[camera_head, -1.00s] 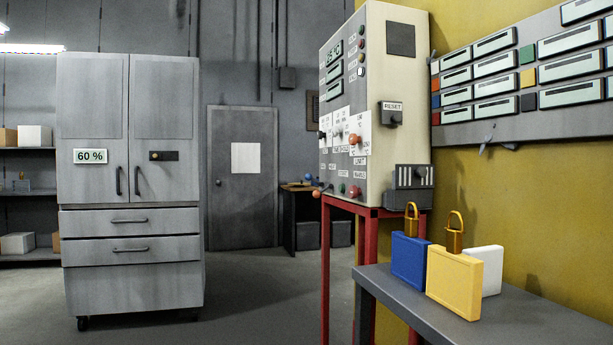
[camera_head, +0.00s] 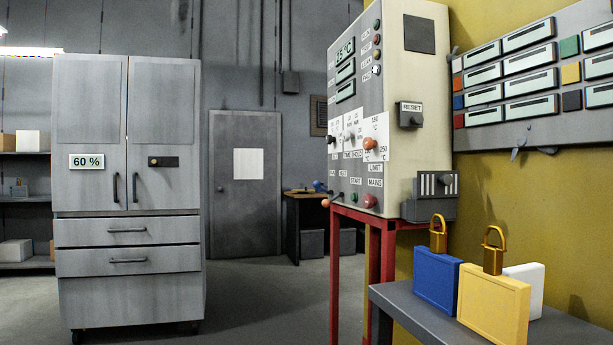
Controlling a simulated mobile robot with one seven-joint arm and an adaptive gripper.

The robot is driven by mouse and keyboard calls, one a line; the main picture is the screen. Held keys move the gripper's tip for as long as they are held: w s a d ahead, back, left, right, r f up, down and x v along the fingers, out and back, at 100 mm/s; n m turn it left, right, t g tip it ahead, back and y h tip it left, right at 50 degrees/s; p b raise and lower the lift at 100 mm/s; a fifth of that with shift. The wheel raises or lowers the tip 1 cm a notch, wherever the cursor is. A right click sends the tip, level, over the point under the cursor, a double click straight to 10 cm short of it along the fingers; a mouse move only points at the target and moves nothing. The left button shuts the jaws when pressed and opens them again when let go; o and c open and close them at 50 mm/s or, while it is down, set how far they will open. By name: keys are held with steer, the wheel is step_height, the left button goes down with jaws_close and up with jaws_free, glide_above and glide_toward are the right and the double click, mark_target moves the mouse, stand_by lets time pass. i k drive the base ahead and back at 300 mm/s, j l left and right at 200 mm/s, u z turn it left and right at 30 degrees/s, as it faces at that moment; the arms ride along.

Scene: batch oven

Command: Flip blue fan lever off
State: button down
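A cream control cabinet (camera_head: 430,140) stands on a red frame right of centre. Its front panel faces left and is seen at a slant. The panel carries small displays, lamps, labelled selectors and an orange-red knob (camera_head: 369,143). Small levers or knobs (camera_head: 336,196) show along its lower left edge. A dark reset switch (camera_head: 410,116) is on the cabinet's right side. My gripper is not in view.
A grey bench (camera_head: 400,308) at lower right holds blue (camera_head: 437,281), yellow (camera_head: 494,305) and white blocks, with brass padlocks. A grey cabinet (camera_head: 128,200) stands left. A wall rack (camera_head: 530,130) is at right. The floor (camera_head: 265,305) between the cabinets is clear.

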mark_target(317, 184)
steer(key=i+j+u, duration=0.25)
steer(key=i, duration=1.25)
steer(key=i+j+u, duration=0.1)
steer(key=i+u, duration=0.15)
steer(key=i, duration=1.25)
